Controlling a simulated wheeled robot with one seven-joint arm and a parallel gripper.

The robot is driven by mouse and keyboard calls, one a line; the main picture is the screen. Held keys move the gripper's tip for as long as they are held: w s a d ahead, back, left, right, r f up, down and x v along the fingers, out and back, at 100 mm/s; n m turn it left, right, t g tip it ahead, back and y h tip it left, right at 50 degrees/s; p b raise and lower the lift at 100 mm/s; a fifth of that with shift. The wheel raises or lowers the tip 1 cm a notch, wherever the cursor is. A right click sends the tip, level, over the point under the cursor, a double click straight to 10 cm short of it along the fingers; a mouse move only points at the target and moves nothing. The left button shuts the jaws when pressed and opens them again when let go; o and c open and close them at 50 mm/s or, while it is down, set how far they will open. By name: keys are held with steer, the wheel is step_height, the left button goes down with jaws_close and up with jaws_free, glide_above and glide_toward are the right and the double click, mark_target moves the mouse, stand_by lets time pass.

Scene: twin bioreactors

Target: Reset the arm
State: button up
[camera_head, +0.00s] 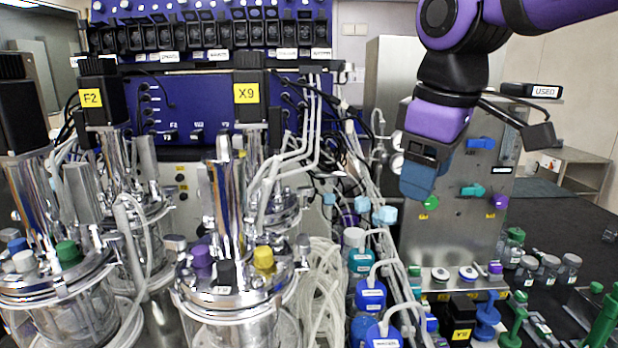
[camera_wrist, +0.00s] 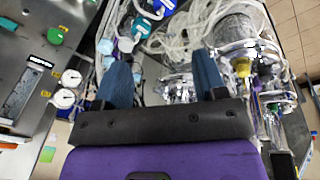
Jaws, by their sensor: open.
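My arm, purple and black, comes in from the top right of the head view. My gripper (camera_head: 418,180) hangs in front of the steel panel, with its blue fingers pointing down. In the wrist view the two blue fingers of my gripper (camera_wrist: 163,80) stand apart with nothing between them. The gripper is open and empty, above the tubing and bottles and touching nothing that I can see.
Glass bioreactors with steel lids (camera_head: 232,277) stand at the left. Blue-capped bottles (camera_head: 371,295) and coiled clear tubing (camera_head: 322,280) are in the middle. The steel panel (camera_head: 455,225) stands behind my gripper. Small jars (camera_head: 549,268) and green-handled tools (camera_head: 604,320) are on the dark bench at right.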

steer(key=s+d+f+m+t, duration=0.1)
steer(key=s+d+f+m, duration=0.2)
steer(key=s+d+m, duration=0.2)
steer(key=s+d+f+m+t, duration=0.1)
steer(key=s+d+f+m, duration=0.2)
steer(key=d, duration=0.7)
steer(key=shift+s+d+m+t, duration=0.2)
steer(key=shift+s+m+t, duration=0.2)
steer(key=shift+s+m, duration=0.6)
steer(key=shift+w, duration=0.15)
